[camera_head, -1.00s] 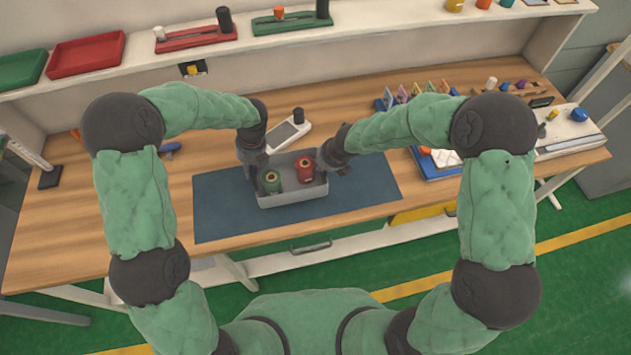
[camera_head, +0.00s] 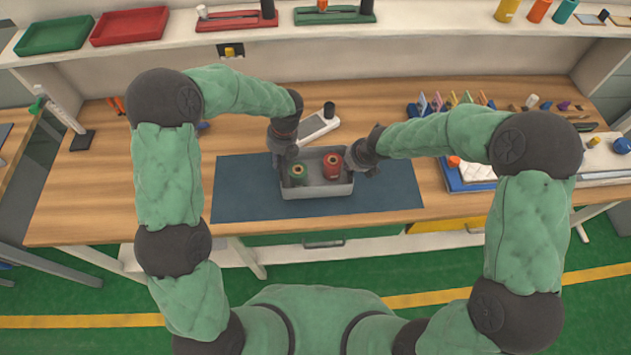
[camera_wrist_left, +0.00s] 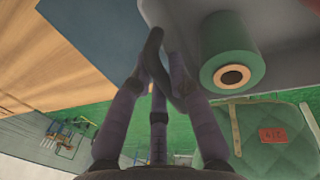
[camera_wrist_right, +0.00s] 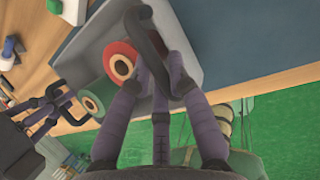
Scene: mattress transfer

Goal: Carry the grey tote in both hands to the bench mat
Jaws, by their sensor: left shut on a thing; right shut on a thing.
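The grey tote (camera_head: 318,192) is over the dark blue bench mat (camera_head: 240,187), with mat showing on both sides of it. I cannot tell whether its base touches the mat. It holds a green spool (camera_head: 297,174) at left and a red spool (camera_head: 333,165) at right. My left gripper (camera_head: 279,163) is shut on the tote's left wall; the left wrist view shows its fingers (camera_wrist_left: 158,62) closed there beside the green spool. My right gripper (camera_head: 370,167) is shut on the right wall, and its fingers (camera_wrist_right: 158,50) show beside the red spool.
A white handheld device (camera_head: 318,127) lies behind the tote. A blue tray with a white quilted piece (camera_head: 472,172) is to the right of the mat. Red and green trays (camera_head: 130,25) are on the shelf above. The mat's right part is bare.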

